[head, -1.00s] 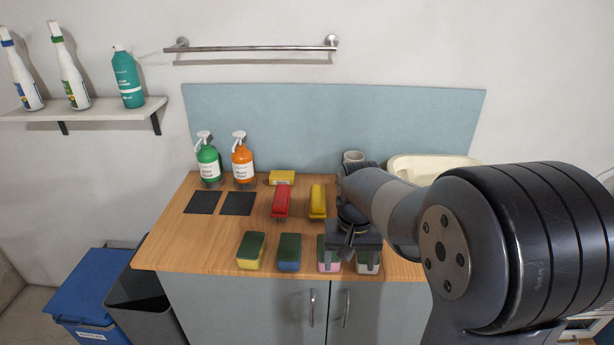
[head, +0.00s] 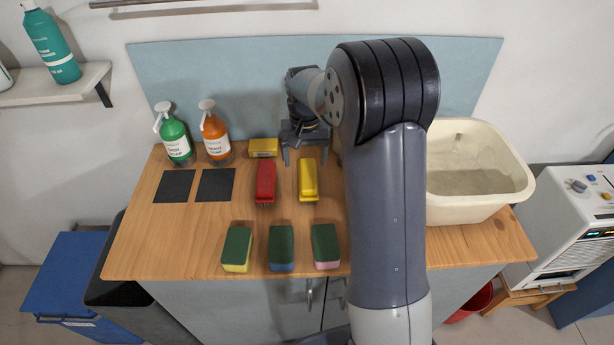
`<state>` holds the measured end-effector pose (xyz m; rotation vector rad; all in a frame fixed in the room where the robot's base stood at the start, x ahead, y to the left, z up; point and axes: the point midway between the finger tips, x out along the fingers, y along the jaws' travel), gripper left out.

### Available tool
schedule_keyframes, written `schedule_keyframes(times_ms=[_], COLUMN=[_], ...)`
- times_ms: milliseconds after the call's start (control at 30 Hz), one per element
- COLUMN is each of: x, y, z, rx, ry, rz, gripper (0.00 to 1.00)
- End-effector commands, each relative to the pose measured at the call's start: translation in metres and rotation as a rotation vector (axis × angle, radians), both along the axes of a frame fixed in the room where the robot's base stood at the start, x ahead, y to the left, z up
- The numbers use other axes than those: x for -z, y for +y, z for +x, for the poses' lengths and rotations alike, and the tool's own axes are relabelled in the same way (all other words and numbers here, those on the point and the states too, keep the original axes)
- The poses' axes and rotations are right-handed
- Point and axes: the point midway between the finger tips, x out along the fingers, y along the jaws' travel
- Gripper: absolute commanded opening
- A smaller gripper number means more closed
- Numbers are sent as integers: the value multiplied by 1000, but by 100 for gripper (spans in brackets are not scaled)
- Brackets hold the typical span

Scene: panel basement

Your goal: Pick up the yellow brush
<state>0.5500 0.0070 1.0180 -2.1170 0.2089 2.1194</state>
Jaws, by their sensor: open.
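The yellow brush (head: 308,180) lies on the wooden counter, its long side running front to back, just right of a red brush (head: 265,182). My gripper (head: 305,160) is open and empty, jaws pointing down, above and slightly behind the yellow brush's far end. The brush shows almost whole from here. I cannot tell the exact height of the jaws above it.
Green (head: 175,138) and orange (head: 215,135) soap bottles stand at back left, behind two dark pads (head: 215,185). Several sponges (head: 282,248) line the front. A cream basin (head: 475,200) stands right.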

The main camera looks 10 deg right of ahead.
Motion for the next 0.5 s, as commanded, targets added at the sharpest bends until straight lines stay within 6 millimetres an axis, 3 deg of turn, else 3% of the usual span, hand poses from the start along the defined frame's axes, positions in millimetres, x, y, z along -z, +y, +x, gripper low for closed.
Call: schedule_keyframes(times_ms=[267, 500], x=[23, 58], y=[-3, -7], z=[-1, -1], rx=[1, 1], ry=[3, 3], rz=[0, 0], gripper=[73, 73])
